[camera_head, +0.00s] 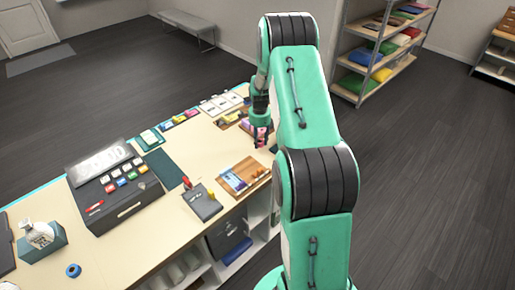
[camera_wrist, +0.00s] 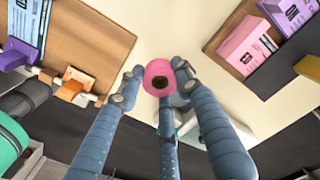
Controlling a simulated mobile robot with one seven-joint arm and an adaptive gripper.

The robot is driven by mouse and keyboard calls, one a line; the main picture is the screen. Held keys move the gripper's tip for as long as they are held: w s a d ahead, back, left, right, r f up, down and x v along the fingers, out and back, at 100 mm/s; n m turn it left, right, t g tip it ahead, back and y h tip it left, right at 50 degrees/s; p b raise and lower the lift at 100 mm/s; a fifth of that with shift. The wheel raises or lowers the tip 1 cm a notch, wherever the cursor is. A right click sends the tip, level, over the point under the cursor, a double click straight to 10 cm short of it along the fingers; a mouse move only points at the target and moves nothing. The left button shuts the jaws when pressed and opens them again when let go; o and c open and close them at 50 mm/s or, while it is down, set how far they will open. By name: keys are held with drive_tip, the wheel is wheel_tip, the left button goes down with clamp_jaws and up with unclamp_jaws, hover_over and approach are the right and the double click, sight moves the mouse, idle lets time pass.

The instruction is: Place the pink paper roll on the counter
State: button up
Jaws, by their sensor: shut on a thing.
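The pink paper roll (camera_wrist: 157,68) shows end-on in the wrist view, with a dark hole in its middle. My gripper (camera_wrist: 158,88) is shut on it, with its fingers around the roll. In the head view my gripper (camera_head: 262,138) is at the right part of the counter, near its edge, and the roll there is hard to tell apart from the pink things close by. The counter (camera_head: 168,236) has a pale top, which lies bare behind the roll in the wrist view. I cannot tell whether the roll touches the counter.
A wooden tray (camera_head: 231,186) with cards lies left of my gripper, near the counter's edge. A black cash register (camera_head: 112,188) and a blue tape roll (camera_head: 73,270) stand farther left.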

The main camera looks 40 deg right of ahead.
sight(260, 152)
drive_tip(key=shift+f, duration=0.6)
drive_tip(key=shift+f, duration=0.1)
drive_tip(key=shift+f, duration=1.8)
drive_tip(key=shift+f, duration=0.15)
drive_tip(key=o, duration=1)
wheel_tip(260, 152, up, 12)
drive_tip(key=shift+r, duration=0.15)
